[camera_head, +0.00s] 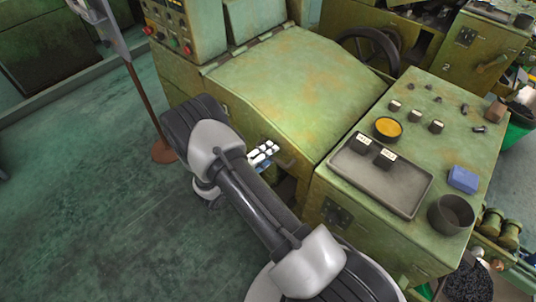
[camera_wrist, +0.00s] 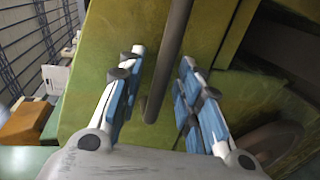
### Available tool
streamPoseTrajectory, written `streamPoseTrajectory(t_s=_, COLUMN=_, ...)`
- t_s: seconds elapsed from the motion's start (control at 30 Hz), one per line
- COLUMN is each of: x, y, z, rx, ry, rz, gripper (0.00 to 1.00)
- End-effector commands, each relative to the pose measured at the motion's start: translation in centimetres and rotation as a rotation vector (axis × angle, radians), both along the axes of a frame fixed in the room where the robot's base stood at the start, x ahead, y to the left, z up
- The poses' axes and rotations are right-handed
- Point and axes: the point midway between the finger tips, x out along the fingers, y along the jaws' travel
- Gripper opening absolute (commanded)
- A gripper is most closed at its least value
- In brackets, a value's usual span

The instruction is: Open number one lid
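The green, rust-stained machine lid (camera_head: 300,85) slopes down toward the front of the machine and looks closed in the head view. Its number is not readable. My gripper (camera_head: 262,152) is at the lower front edge of the lid, partly hidden by my arm. In the wrist view my gripper (camera_wrist: 162,56) is open, with blue-padded fingers apart. A dark bar handle (camera_wrist: 172,60) runs between the fingers in that picture, with visible gaps on both sides. I cannot tell how deep it sits between them.
A green bench (camera_head: 460,120) to the right holds a grey tray (camera_head: 370,190), a yellow-filled bowl (camera_head: 388,128), a blue block (camera_head: 463,179) and a dark cup (camera_head: 451,214). A control box (camera_head: 185,25) stands behind left. A post (camera_head: 140,95) stands left; the left floor is clear.

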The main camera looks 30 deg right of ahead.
Motion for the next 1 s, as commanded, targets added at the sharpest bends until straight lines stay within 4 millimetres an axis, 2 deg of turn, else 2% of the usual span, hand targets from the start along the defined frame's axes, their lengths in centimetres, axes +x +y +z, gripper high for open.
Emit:
streamPoseTrajectory(t_s=0.3, x=0.08, y=-0.22, z=-0.04, rx=0.0, ry=0.0, rz=0.001, gripper=0.32)
streamPoseTrajectory(t_s=0.77, x=0.07, y=-0.2, z=-0.03, rx=0.0, ry=0.0, rz=0.0, gripper=0.01)
streamPoseTrajectory(t_s=1.0, x=0.06, y=-0.2, z=-0.03, rx=0.0, ry=0.0, rz=0.0, gripper=0.0)
